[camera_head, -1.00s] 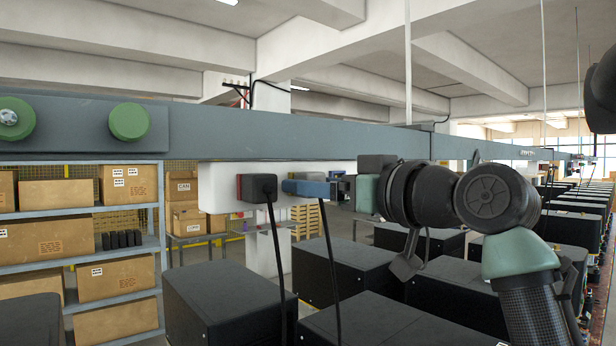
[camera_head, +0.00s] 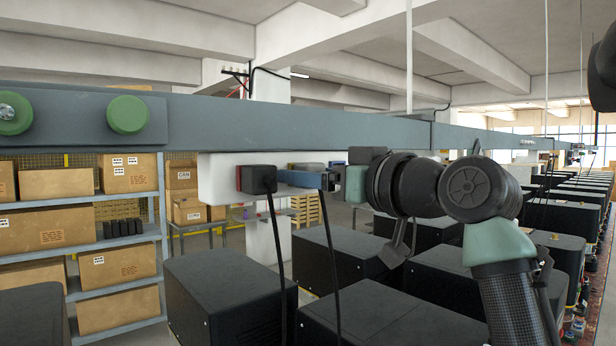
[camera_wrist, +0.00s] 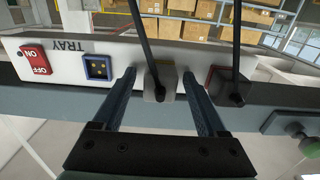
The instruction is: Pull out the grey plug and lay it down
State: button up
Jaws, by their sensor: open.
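The grey plug (camera_wrist: 161,84) sits in the white panel (camera_wrist: 60,58) in the wrist view, with a dark cord running from it. My gripper (camera_wrist: 160,74) is open, with one blue finger on each side of the plug; small gaps show, and I cannot tell if either finger touches. In the head view my gripper (camera_head: 281,172) is at the panel, pointing left, and its fingers hide the grey plug. A black plug (camera_wrist: 229,86) with a red base is to the right in the wrist view; it also shows in the head view (camera_head: 262,180).
An empty blue socket (camera_wrist: 97,67) and a red switch (camera_wrist: 36,60) are on the panel. A grey beam (camera_head: 300,128) runs above the panel. Black boxes (camera_head: 228,290) with flat tops stand below. A shelf with cartons (camera_head: 128,262) is at the left.

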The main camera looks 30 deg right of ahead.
dwell(0.5)
grip_shut()
jog(key=shift+s+d+f, duration=0.1)
jog(key=shift+s+f, duration=0.05)
jog(key=shift+s, duration=0.15)
dwell(0.4)
jog(key=shift+s+d+b, duration=0.15)
jog(key=shift+s+b, duration=0.4)
jog(key=shift+s, duration=0.65)
jog(key=shift+s+d+b, duration=0.2)
jog(key=shift+s+b, duration=0.25)
jog(key=shift+s, duration=1.1)
